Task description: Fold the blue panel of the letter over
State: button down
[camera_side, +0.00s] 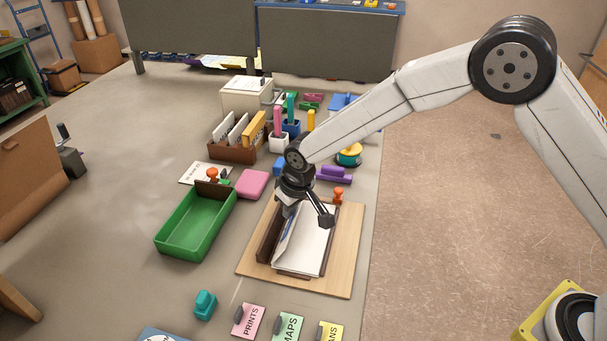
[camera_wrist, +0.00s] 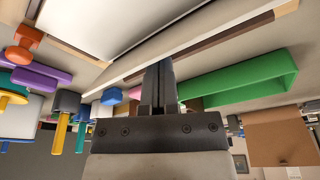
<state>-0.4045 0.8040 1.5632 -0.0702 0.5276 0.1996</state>
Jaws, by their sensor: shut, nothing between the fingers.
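The letter (camera_side: 312,240) is on a wooden board (camera_side: 344,270) in the side view, with a white panel facing up. A panel along its left side stands tilted up, and a thin blue strip (camera_side: 287,232) shows there. In the wrist view, a raised white panel (camera_wrist: 205,38) of the letter is seen nearly edge-on, just beyond the fingertips. My gripper (camera_wrist: 158,65) is shut and empty close to that panel; I cannot tell whether it touches it. In the side view, my gripper (camera_side: 287,210) is at the letter's far left corner, its fingertips partly hidden.
A dark brown holder (camera_side: 267,242) borders the letter's left side. A green tray (camera_side: 178,247) and a pink block (camera_side: 252,183) stand to the left. Label cards (camera_side: 289,326) lie in front.

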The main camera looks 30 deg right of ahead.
jog(key=shift+s+d, duration=0.95)
dwell(0.6)
notch_tip(320, 180, up, 8)
dwell(1.0)
jog(key=shift+r, duration=0.1)
jog(key=v, duration=0.7)
jog(key=shift+r, duration=0.35)
jog(key=shift+s, duration=0.15)
